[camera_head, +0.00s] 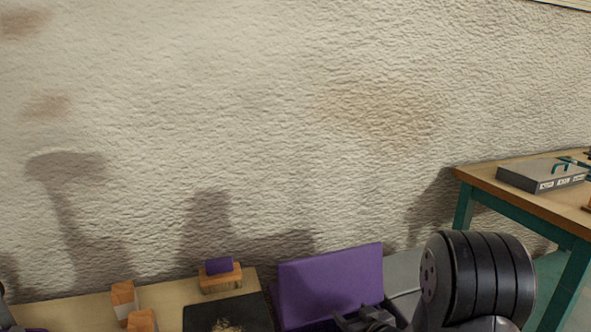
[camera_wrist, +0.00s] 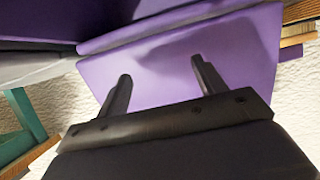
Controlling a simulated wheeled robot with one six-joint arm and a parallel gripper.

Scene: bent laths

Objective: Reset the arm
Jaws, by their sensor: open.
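My gripper (camera_head: 368,318) shows at the bottom edge of the head view, in front of a purple panel (camera_head: 332,284). The panel leans slightly and stands near the wall. In the wrist view my gripper (camera_wrist: 160,68) has its two dark fingers well apart, with nothing between them. The purple panel (camera_wrist: 235,50) fills much of the area beyond the fingertips. I cannot tell whether the fingertips touch it. My black arm joint (camera_head: 480,278) is at the bottom right of the head view, and the lower arm is cut off.
A wooden bench (camera_head: 62,312) runs along the wall. On it are wooden blocks (camera_head: 124,298), a wooden piece with a purple top (camera_head: 220,276) and a dark board (camera_head: 228,314). At right, a teal-legged table (camera_head: 520,205) bears a grey case (camera_head: 541,175). Space above the bench is clear.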

